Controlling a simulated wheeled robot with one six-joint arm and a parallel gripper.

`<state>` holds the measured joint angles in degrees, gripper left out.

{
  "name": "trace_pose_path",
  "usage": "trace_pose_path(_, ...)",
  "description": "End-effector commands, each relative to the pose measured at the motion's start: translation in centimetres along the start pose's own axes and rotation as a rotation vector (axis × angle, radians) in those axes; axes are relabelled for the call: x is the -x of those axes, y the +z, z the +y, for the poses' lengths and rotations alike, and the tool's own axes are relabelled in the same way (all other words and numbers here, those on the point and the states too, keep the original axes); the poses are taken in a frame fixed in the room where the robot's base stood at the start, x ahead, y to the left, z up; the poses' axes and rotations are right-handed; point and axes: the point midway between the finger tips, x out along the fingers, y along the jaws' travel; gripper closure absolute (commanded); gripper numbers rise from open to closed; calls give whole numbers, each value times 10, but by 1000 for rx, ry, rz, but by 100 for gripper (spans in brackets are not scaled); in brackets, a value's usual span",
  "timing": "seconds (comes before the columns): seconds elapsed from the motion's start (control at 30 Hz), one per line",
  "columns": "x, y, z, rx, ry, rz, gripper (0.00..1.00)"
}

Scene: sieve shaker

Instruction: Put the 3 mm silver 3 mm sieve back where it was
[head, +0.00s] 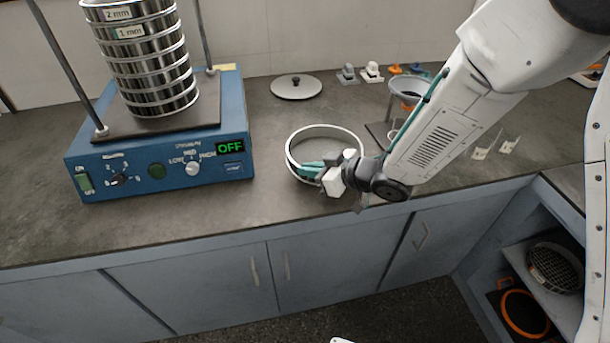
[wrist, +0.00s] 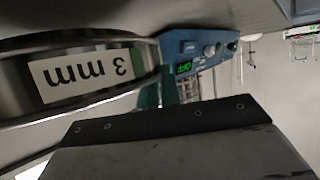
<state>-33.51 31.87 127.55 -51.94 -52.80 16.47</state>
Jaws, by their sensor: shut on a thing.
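The silver 3 mm sieve (head: 327,130) is a round ring with a bright rim, at the worktop to the right of the blue shaker. In the wrist view its wall fills the upper left, with an upside-down "3 mm" label (wrist: 85,72). My gripper (head: 312,172) is shut on the near side of the sieve's wall, its green fingers over the rim. I cannot tell whether the sieve touches the worktop. The shaker (head: 150,165) carries a stack of silver sieves (head: 150,75) labelled 2 mm and 1 mm at the top. Its display reads OFF.
A round silver lid (head: 296,86) lies on the worktop behind the sieve. Two upright rods (head: 68,65) flank the stack. A funnel on a stand (head: 409,88) is behind my arm. A dark sieve (head: 556,268) sits on a lower shelf at right. The front worktop is clear.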

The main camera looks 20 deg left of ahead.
Motion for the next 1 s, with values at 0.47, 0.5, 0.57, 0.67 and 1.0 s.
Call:
trace_pose_path(0.47,-16,32,4,-2,8,1,100)
trace_pose_path(0.5,-16,32,4,-2,7,1,100)
trace_pose_path(0.57,-17,32,4,-2,7,0,100)
trace_pose_path(0.67,-17,33,3,-2,6,0,78)
trace_pose_path(1.0,-18,31,2,-1,5,0,73)
